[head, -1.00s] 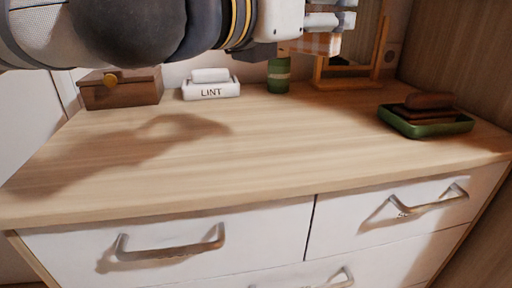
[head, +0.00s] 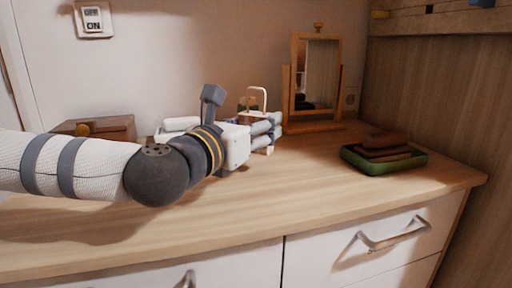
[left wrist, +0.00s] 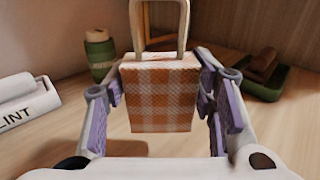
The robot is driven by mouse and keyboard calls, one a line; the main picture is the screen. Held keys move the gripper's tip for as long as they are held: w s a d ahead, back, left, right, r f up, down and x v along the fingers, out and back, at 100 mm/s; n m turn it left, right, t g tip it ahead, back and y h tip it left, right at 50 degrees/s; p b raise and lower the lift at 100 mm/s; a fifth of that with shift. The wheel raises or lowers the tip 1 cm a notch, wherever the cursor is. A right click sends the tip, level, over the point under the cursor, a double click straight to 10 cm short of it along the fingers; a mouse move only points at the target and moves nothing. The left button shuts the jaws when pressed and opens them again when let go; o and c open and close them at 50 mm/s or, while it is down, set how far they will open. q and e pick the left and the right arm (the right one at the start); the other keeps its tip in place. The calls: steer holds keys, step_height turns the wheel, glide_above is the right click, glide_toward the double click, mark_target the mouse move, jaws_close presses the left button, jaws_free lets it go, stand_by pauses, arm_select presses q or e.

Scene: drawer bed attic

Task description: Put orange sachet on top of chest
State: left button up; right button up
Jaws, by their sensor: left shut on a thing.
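My left gripper (head: 272,128) reaches in from the left, low over the wooden top of the chest (head: 330,185). It is shut on the orange checked sachet (left wrist: 160,95), which hangs upright between the purple-padded fingers (left wrist: 160,105) with its pale loop (left wrist: 158,25) standing up. In the head view the fingers hide most of the sachet; its loop (head: 257,90) shows above them and a small edge shows below. I cannot tell whether the sachet's bottom touches the chest top. My right gripper is not in view.
A mirror (head: 317,75) stands at the back, with a green jar (left wrist: 99,55) nearby. A green tray (head: 410,163) with brown bars is at right. A white LINT holder (left wrist: 30,105) and brown box (head: 110,128) are at left. The front middle is clear.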

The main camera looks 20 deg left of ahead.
arm_select(q)
steer(key=f, duration=0.2)
steer(key=w+f, duration=0.1)
steer(key=f, duration=0.1)
steer(key=shift+b, duration=0.4)
steer(key=shift+f, duration=0.2)
steer(key=o, duration=1.1)
steer(key=shift+o, duration=0.2)
